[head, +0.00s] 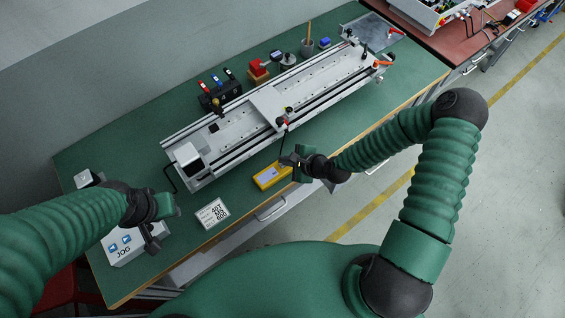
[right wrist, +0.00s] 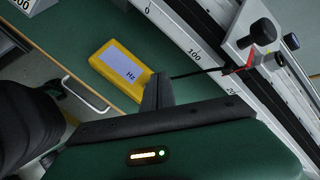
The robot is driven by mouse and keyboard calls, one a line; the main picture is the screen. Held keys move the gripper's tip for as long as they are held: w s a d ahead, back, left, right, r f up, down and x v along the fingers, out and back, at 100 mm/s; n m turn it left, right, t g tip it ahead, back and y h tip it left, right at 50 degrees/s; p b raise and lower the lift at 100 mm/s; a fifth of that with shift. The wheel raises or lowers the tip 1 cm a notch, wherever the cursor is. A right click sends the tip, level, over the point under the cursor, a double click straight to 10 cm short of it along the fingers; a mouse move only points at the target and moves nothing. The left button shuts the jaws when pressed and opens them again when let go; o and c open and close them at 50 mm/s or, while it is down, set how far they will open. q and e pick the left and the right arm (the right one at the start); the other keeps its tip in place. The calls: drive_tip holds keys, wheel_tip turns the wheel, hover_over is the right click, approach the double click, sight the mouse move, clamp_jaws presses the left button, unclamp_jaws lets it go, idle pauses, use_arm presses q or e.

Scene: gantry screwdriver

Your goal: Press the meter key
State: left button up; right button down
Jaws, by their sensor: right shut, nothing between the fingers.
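The yellow meter (head: 268,178) lies on the green bench near its front edge. In the right wrist view the meter (right wrist: 103,57) shows a grey screen reading "Hz". My right gripper (head: 288,160) is shut and empty, just beside the meter's right end. In the right wrist view its dark fingertips (right wrist: 158,88) are together at the meter's right edge; I cannot tell whether they touch it.
A long metal gantry rail (head: 235,135) stands behind the meter. A thin black cable (right wrist: 200,72) runs from the rail toward the gripper tips.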

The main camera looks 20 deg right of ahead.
sight(285, 167)
wheel_tip(285, 167, up, 6)
drive_tip(key=p, duration=0.5)
drive_tip(key=shift+p, duration=0.3)
